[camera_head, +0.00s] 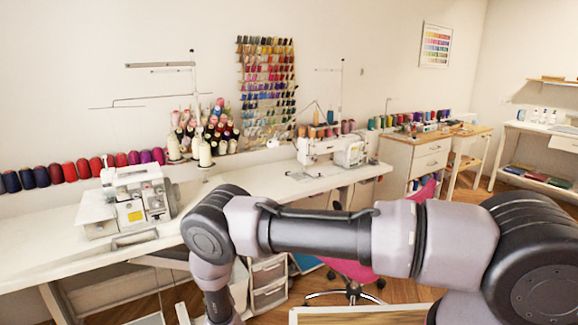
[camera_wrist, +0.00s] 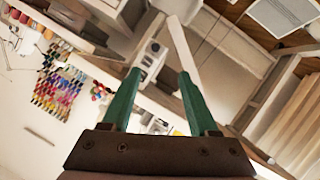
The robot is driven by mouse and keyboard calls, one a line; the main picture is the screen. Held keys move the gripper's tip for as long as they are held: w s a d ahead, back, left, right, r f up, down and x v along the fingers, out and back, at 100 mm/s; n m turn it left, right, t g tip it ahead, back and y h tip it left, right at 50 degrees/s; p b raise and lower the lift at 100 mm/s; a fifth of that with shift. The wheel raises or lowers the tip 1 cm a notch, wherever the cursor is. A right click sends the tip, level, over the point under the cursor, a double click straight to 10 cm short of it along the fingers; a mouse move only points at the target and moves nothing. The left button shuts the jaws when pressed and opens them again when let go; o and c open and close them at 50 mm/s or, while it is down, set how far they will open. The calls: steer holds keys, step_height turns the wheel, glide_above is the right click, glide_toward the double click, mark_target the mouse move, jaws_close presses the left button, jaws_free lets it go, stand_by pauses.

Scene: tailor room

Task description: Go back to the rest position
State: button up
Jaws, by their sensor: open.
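My gripper (camera_wrist: 160,72) shows in the wrist view with its two green fingers spread apart. I see nothing held between them. A pale strip (camera_wrist: 178,42) lines up with the tip of the right finger; I cannot tell whether it touches it. In the head view my arm crosses from the lower right to the middle and bends down at the bottom edge. The gripper itself is out of that view, below the frame.
A white serger (camera_head: 130,200) stands on the long white table (camera_head: 45,240) at left. A sewing machine (camera_head: 335,148) stands farther along, with thread cones (camera_head: 203,135) behind. A pink chair (camera_head: 345,268) and drawers (camera_head: 268,282) are beyond my arm. Wooden floor (camera_head: 400,290) shows at right.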

steer(key=w+d+r+m+g, duration=0.1)
steer(key=w+r+m, duration=0.1)
steer(key=w+r, duration=0.45)
steer(key=w+d+r+m, duration=0.1)
steer(key=w+r+m, duration=0.15)
steer(key=r, duration=0.75)
steer(key=w+d+r+m+g, duration=0.1)
steer(key=w+d+r, duration=0.1)
steer(key=w+r, duration=0.45)
steer(key=d+r+m+g, duration=0.1)
steer(key=d+r, duration=0.5)
steer(key=r, duration=0.5)
steer(key=d+r+m+g, duration=0.1)
steer(key=d+r+m, duration=0.1)
steer(key=d+r, duration=0.75)
steer(key=s+d+r+m+g, duration=0.1)
steer(key=s+d+r, duration=0.5)
steer(key=d+r, duration=0.3)
steer(key=s+d+r+m, duration=0.1)
steer(key=s+d+r, duration=0.55)
steer(key=r, duration=0.35)
steer(key=s+d+r+m+h, duration=0.1)
steer(key=s+d, duration=0.5)
steer(key=s, duration=0.5)
steer(key=s+d+r+m+h, duration=0.1)
steer(key=s+d+m, duration=0.1)
steer(key=s+d, duration=0.5)
steer(key=s, duration=0.4)
steer(key=shift+d+g, duration=0.3)
steer(key=shift+g, duration=0.1)
